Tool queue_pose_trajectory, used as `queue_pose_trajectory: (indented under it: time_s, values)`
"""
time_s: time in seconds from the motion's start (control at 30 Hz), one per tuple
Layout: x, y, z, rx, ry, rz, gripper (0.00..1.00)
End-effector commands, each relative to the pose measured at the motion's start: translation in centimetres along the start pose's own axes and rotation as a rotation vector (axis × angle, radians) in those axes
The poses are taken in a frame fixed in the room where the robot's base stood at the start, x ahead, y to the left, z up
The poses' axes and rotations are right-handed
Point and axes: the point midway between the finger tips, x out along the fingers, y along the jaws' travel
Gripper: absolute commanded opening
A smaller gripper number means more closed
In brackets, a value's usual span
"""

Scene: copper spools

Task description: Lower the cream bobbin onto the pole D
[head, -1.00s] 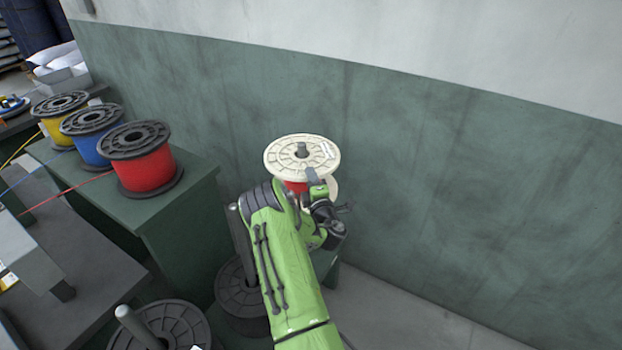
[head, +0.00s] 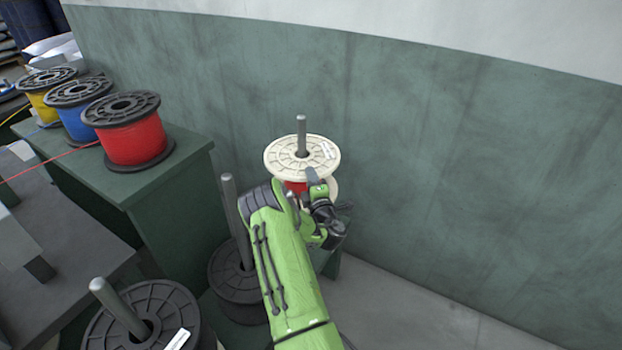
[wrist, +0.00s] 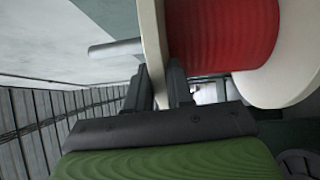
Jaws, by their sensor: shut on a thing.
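The cream bobbin (head: 285,158), wound with red, is threaded on a grey pole (head: 301,128) that stands well out above its top flange. I take this for pole D, though no letter shows. The bobbin looks about level, and its underside is hidden behind my arm. My gripper (head: 315,178) is shut on the rim of the cream flange. In the wrist view the fingers of my gripper (wrist: 160,88) pinch the cream flange (wrist: 152,45), with the red winding (wrist: 222,38) beside it and the pole (wrist: 113,48) sticking out past the flange.
A black spool (head: 228,283) on another pole (head: 235,210) stands close left of my arm. Another black spool with a pole (head: 118,310) is at the front left. Red (head: 130,140), blue (head: 75,118) and yellow spools sit on a green bench (head: 165,190). The wall is close behind.

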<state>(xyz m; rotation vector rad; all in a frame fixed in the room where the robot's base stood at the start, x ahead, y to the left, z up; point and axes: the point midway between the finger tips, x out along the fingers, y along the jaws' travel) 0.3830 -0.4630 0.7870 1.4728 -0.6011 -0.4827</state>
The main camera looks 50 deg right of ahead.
Motion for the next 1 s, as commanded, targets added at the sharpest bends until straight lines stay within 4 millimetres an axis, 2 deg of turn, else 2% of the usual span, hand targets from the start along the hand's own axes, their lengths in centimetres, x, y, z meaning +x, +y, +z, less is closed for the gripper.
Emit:
queue_pose_trajectory:
  time_s: [1.0]
  values:
    - [-0.6,-9.5,0.0,-0.002,0.004,0.008,0.0]
